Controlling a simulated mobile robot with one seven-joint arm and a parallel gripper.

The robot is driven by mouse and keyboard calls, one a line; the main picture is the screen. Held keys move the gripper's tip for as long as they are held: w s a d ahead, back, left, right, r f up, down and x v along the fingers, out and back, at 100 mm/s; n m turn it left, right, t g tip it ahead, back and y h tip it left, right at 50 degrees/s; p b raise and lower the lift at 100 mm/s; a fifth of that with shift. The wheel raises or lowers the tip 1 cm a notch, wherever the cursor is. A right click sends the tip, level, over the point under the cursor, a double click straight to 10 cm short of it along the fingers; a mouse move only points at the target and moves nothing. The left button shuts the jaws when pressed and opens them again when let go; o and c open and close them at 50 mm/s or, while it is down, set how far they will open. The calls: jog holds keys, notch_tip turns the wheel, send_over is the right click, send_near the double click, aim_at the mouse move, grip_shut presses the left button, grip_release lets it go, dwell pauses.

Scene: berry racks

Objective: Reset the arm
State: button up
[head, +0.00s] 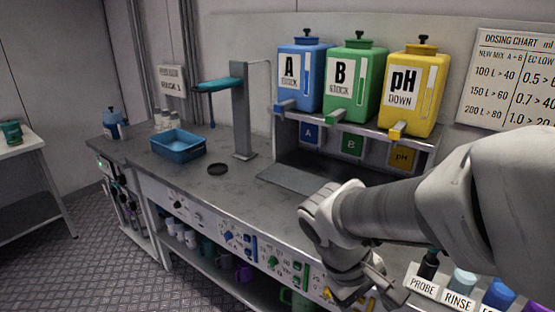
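My arm reaches in from the right in the head view, over the front part of the grey bench. My gripper (364,292) hangs low at the bench's front edge, near the lower right middle. Its fingers are small and partly cut off by the bottom of the picture. I cannot tell whether they are open or shut, and I see nothing clearly held in them.
Blue A (312,85), green B (367,95) and yellow pH (424,110) containers stand on a shelf. Labelled probe and rinse holders (460,286) sit right. The bench middle is clear.

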notch_tip(320, 180, up, 12)
jog(key=s+a+m+t+y+p, duration=0.1)
jog(key=s+m+t+y+p, duration=0.1)
jog(key=s+m+t+y, duration=0.1)
jog(key=m+t+y, duration=0.1)
jog(key=m+t, duration=0.1)
jog(key=shift+a+r+t+y+p, duration=0.2)
jog(key=shift+t+y+p, duration=0.1)
jog(key=shift+t, duration=0.1)
jog(key=shift+d, duration=0.1)
dwell(1.1)
